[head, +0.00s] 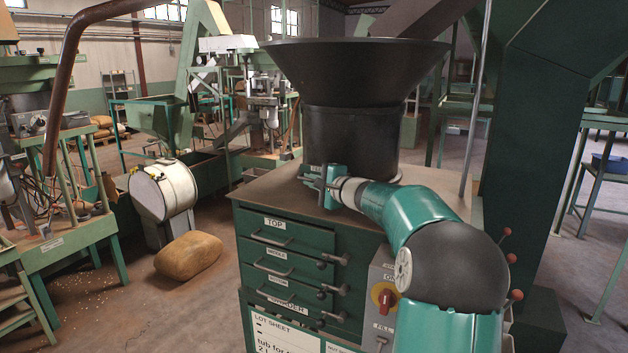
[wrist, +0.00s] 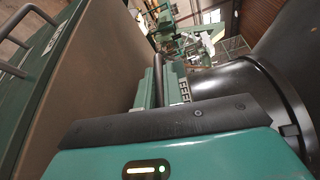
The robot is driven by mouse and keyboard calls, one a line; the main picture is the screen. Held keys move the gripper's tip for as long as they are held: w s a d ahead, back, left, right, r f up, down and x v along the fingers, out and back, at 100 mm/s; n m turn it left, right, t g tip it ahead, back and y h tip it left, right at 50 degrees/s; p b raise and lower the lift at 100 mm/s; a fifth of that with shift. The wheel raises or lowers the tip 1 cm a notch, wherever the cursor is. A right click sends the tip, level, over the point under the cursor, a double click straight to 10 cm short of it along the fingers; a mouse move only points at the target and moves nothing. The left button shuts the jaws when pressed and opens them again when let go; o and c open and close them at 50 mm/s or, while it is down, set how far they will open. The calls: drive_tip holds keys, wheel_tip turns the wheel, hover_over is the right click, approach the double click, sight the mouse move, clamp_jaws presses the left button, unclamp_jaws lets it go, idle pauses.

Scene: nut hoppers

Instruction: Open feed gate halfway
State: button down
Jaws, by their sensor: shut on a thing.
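The dark funnel hopper (head: 352,75) stands on top of a green drawer cabinet (head: 262,190). My gripper (head: 322,180) is at the lower left of the hopper, just above the cabinet top, and is shut on the feed gate's handle. My gripper hides most of the gate, so how far it is open cannot be told. In the wrist view a dark rod, apparently the handle (wrist: 159,70), shows at my fingers (wrist: 152,88). A small lettered plate (wrist: 184,89) is beside them, and the hopper's dark round base (wrist: 262,95) is at the right.
The cabinet front has drawers marked TOP (head: 275,222) and lower ones, with several knobbed levers at their right. A control box with a red switch (head: 384,297) is beside my arm. A brown sack (head: 188,256) lies on the floor at left. A green column (head: 530,150) stands at right.

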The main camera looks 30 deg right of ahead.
drive_tip(key=c, duration=1.5)
unclamp_jaws()
drive_tip(key=shift+d, duration=0.1)
drive_tip(key=s, duration=0.4)
drive_tip(key=s+d, duration=0.1)
drive_tip(key=s, duration=0.4)
drive_tip(key=s+d+r, duration=0.1)
drive_tip(key=s, duration=0.3)
drive_tip(key=shift+s, duration=0.25)
drive_tip(key=shift+a, duration=0.1)
